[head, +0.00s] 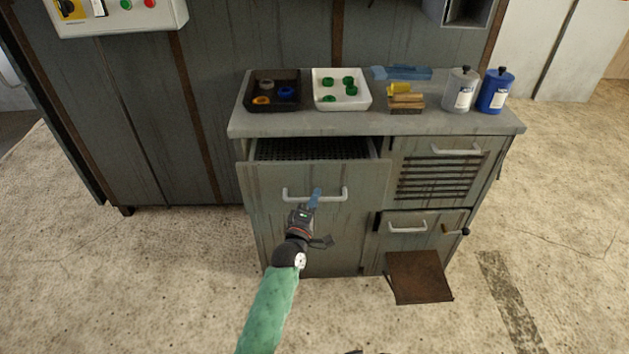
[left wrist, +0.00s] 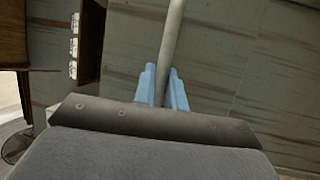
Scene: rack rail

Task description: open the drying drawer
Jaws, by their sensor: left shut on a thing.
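A wide grey drawer (head: 260,225) at the left of the cabinet stands pulled partly out, with a dark perforated tray (head: 312,149) showing inside. Its pale bar handle (head: 335,195) is on the front. My left gripper (head: 316,197) is at the middle of this handle. In the left wrist view, the blue fingers of my left gripper (left wrist: 162,85) are shut on the handle bar (left wrist: 171,45), one finger on each side. My right gripper is not in view.
The worktop (head: 385,124) above holds a black tray (head: 250,103), a white tray (head: 368,103) with green rings, brushes and two bottles. At right are a slatted drawer (head: 450,148) and a small door (head: 392,241), with a brown flap (head: 420,277) below. Floor in front is clear.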

